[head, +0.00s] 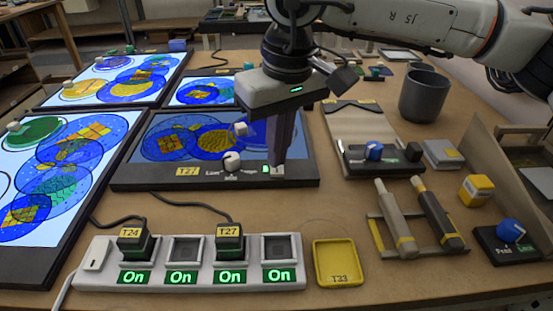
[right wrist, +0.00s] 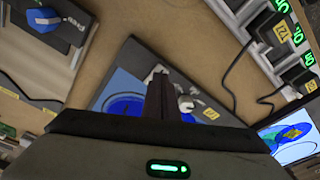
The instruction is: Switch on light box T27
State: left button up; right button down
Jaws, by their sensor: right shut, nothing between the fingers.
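Light box T27 (head: 128,180) lies in the middle of the table, a dark-framed panel with blue and yellow circle patterns. Its panel looks dimmer than the bright white neighbouring boxes. Its front edge carries a yellow T27 label (head: 187,172), a white knob (head: 232,160) and a small lit green spot (head: 266,169). My right gripper (head: 278,168) points down, shut and empty, with its fingertips at the front edge just right of the green spot. The fingers hide what is under them. In the right wrist view the shut fingers (right wrist: 172,100) cover part of the box. My left gripper is out of view.
A power strip (head: 92,283) with plugs labelled T24 and T27 and several green "On" signs stands in front. Lit light boxes (head: 22,270) lie left and behind. A yellow tray (head: 338,283), tool rack (head: 378,240) and grey cup (head: 424,95) stand to the right.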

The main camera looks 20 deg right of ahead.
aim_at(277, 171)
notch_tip(277, 171, up, 6)
jog(key=p, duration=0.4)
dwell(0.6)
